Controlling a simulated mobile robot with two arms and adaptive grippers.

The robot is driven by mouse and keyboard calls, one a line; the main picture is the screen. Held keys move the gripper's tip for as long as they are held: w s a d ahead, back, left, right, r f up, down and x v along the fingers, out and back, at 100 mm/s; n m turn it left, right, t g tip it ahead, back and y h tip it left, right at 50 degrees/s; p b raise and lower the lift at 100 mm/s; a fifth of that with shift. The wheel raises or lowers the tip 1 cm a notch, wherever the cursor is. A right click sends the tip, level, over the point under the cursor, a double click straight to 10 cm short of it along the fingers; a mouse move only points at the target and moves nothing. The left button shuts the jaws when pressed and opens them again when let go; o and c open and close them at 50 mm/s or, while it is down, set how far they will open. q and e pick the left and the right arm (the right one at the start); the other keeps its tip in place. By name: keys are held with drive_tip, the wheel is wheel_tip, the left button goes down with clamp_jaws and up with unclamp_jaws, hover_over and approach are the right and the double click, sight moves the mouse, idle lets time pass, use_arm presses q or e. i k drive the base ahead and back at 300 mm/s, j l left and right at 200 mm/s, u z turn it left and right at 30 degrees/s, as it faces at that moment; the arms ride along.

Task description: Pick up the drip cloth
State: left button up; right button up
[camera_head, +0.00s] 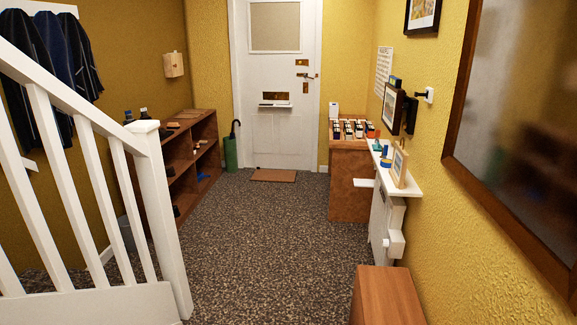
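I cannot make out a drip cloth for certain in the head view. A small blue item (203,177) lies low in the wooden shelf unit on the left; it is too small to identify. Small blue and green items (384,160) sit on the white ledge (405,188) along the right wall, also too small to name. Neither of my grippers is in view.
A white banister (160,215) fills the left foreground. The wooden shelf unit (140,195) stands behind it. A wooden cabinet (347,190) bears several small items. A brown wooden top (387,295) is at lower right.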

sight(377, 147)
drive_tip(key=i+j, duration=0.15)
drive_tip(key=i, duration=0.3)
drive_tip(key=i+j+u, duration=0.1)
drive_tip(key=i, duration=0.35)
drive_tip(key=i+z, duration=0.25)
drive_tip(key=i, duration=0.55)
drive_tip(key=i+j+z, duration=0.1)
drive_tip(key=i+z, duration=0.2)
drive_tip(key=i, duration=0.55)
drive_tip(key=i+j+z, duration=0.2)
drive_tip(key=i+z, duration=0.2)
drive_tip(key=i+j+z, duration=0.25)
drive_tip(key=z, duration=0.15)
drive_tip(key=i+j+z, duration=0.4)
drive_tip(key=k, duration=0.05)
